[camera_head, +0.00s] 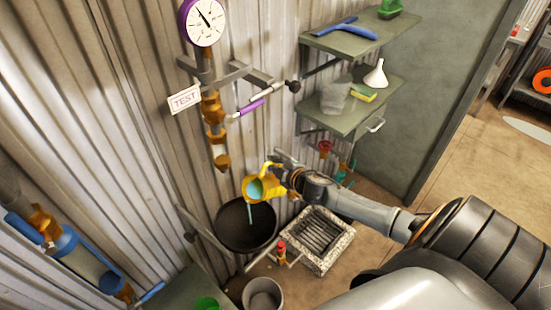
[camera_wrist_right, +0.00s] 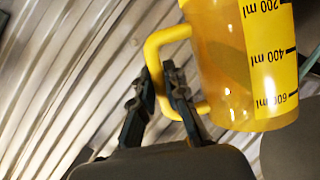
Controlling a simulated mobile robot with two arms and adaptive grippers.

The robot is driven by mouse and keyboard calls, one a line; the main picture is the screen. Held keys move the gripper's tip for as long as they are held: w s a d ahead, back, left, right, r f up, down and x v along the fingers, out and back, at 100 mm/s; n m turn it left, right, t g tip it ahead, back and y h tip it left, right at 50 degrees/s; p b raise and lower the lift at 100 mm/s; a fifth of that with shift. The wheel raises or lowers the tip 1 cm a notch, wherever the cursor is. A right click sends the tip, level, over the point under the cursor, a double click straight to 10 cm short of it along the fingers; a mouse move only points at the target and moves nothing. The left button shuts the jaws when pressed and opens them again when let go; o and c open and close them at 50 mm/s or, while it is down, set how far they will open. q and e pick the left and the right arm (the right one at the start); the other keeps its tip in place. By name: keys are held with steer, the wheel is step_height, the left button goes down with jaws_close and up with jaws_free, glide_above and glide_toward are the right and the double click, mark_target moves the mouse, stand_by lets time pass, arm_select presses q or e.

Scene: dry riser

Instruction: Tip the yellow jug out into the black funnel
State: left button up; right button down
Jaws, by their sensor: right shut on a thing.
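The yellow jug (camera_head: 281,180) is held tilted above the black funnel (camera_head: 232,225) in the head view. Its mouth faces down and left, with teal liquid inside. A thin teal stream falls from it to the funnel's opening. My right gripper (camera_head: 280,163) is shut on the jug's handle. In the right wrist view, the fingers (camera_wrist_right: 163,82) close around the yellow handle, and the jug (camera_wrist_right: 222,65) shows a printed millilitre scale. The funnel's bottom is hidden in shadow. My left gripper is in neither view.
A stone-edged floor drain (camera_head: 318,240) lies right of the funnel. A grey bucket (camera_head: 262,294) stands in front. A riser pipe with a gauge (camera_head: 206,22) and a TEST sign (camera_head: 184,100) rises behind. Shelves (camera_head: 345,118) hold a white funnel (camera_head: 376,76) and a yellow sponge (camera_head: 363,95).

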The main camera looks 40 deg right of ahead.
mark_target(262, 177)
steer(key=shift+w+a+f+n+b, duration=0.1)
steer(key=shift+a+n+b, duration=0.3)
steer(key=shift+a+b, duration=0.15)
steer(key=shift+s+a+n+t+h+b, duration=0.2)
steer(key=shift+a+n+t+h+b, duration=0.1)
steer(key=shift+a+n+h+b, duration=0.4)
steer(key=a+b, duration=0.1)
steer(key=a+n+b, duration=0.1)
steer(key=a+f+n+h+b, duration=0.1)
steer(key=shift+s+f+t, duration=0.1)
steer(key=shift+s+t, duration=0.15)
steer(key=shift+t, duration=0.15)
steer(key=shift+s+a+n+t+h+b, duration=0.2)
steer(key=shift+a+n+b, duration=0.3)
steer(key=shift+a+b, duration=0.25)
steer(key=shift+s+a+n+t+h+b, duration=0.1)
steer(key=shift+a+n+t+h+b, duration=0.1)
steer(key=shift+a+n+b, duration=0.5)
steer(key=shift+s+a+r+n+t+h+b, duration=0.15)
steer(key=shift+a+n+t+b, duration=0.15)
steer(key=shift+a, duration=0.3)
steer(key=shift+a+r+n+t+h+b, duration=0.15)
steer(key=shift+a+n+b, duration=0.15)
steer(key=shift+a, duration=0.25)
steer(key=shift+s+a+r+n+t+h+b, duration=0.1)
steer(key=shift+a+r+n+t+b, duration=0.1)
steer(key=shift+a+n, duration=0.3)
steer(key=shift+a+f, duration=0.1)
steer(key=shift+a, duration=0.05)
